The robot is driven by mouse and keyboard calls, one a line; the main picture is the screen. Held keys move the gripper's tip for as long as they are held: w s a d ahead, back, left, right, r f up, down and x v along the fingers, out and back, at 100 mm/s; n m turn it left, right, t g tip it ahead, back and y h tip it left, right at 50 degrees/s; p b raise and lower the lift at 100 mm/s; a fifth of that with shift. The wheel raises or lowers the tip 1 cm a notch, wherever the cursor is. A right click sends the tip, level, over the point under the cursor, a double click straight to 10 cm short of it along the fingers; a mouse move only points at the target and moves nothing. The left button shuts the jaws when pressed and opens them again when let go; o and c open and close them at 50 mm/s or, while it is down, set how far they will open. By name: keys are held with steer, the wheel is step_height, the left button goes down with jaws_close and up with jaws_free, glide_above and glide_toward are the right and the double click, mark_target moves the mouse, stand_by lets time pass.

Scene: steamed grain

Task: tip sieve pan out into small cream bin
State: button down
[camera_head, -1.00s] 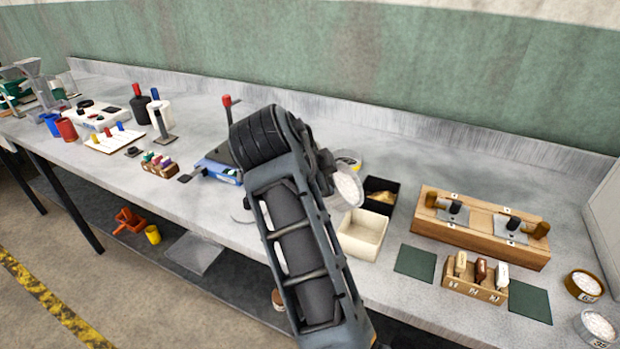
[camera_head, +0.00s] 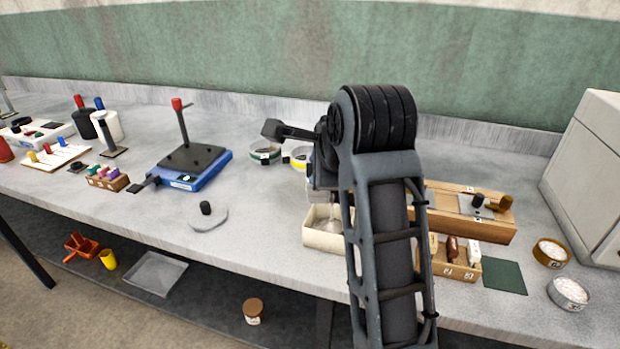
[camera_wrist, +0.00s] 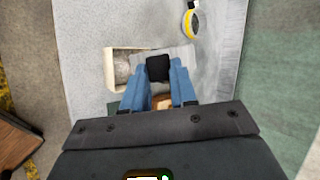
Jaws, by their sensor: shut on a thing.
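In the wrist view, my gripper (camera_wrist: 159,80) has its two blue fingers closed on a black block, seemingly the handle of the grey sieve pan (camera_wrist: 180,57). The pan is seen steeply or edge-on, and its inside does not show. The small cream bin (camera_wrist: 108,70) lies just left of the pan, which seems to overlap its edge. Greyish-white grainy stuff (camera_wrist: 121,67) shows within the bin's outline. In the head view, the cream bin (camera_head: 318,240) stands near the table's front edge, partly behind my arm. My fingers and most of the pan are hidden there.
A wooden fixture (camera_head: 470,215) and a wooden block with handled tools (camera_head: 455,265) stand right of my arm. Two round white-filled dishes (camera_head: 568,292) sit at far right. A grey lid with black knob (camera_head: 207,216) and a blue-based device (camera_head: 190,168) are left. A yellow-banded ring (camera_wrist: 190,20) lies behind.

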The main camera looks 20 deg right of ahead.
steer(key=d+b, duration=0.1)
steer(key=s+d+m+t+y+b, duration=0.1)
steer(key=b, duration=0.1)
steer(key=y+b, duration=0.1)
steer(key=shift+s+d+r+t+b, duration=0.2)
steer(key=shift+d+r+t+b, duration=0.1)
steer(key=shift+d+b, duration=0.1)
stand_by(0.7)
